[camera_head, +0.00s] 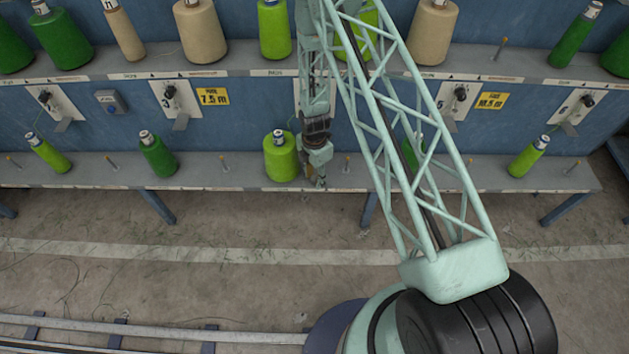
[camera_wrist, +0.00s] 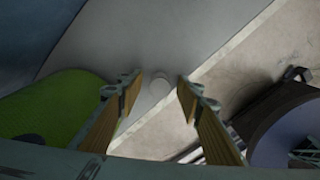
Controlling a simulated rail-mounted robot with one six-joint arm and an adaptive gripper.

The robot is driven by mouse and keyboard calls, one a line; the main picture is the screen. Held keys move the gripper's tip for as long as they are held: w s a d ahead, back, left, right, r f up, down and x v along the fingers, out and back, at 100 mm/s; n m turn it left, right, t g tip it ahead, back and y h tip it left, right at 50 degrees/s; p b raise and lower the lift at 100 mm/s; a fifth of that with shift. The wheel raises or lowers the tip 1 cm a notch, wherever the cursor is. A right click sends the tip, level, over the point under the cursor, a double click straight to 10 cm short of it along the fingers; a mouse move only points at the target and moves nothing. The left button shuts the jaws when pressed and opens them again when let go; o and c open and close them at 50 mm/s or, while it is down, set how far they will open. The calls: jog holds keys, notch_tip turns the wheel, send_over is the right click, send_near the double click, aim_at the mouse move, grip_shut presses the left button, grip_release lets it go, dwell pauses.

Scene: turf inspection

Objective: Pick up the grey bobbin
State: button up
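No bobbin that is clearly grey shows in either view. My gripper (camera_head: 320,182) hangs low at the lower shelf, just right of a fat lime-green bobbin (camera_head: 281,158). In the wrist view my gripper (camera_wrist: 160,92) is open, its two wood-faced fingers apart with nothing held between them. The lime-green bobbin also shows left of the fingers in the wrist view (camera_wrist: 55,108).
The lower shelf (camera_head: 250,174) holds several green bobbins, with bare pegs (camera_head: 223,160) between them. The upper shelf (camera_head: 235,66) carries green and beige bobbins (camera_head: 201,32). My arm hides part of both shelves.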

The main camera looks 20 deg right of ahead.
dwell(0.4)
jog(key=c, duration=0.8)
jog(key=shift+c, duration=0.2)
jog(key=shift+r, duration=0.2)
jog(key=shift+r+p, duration=0.65)
jog(key=shift+r, duration=0.55)
jog(key=s+a+r+p, duration=0.1)
jog(key=s+r+p, duration=0.1)
jog(key=s, duration=1.4)
jog(key=shift+a, duration=0.15)
jog(key=shift+r, duration=0.1)
jog(key=shift+w, duration=0.1)
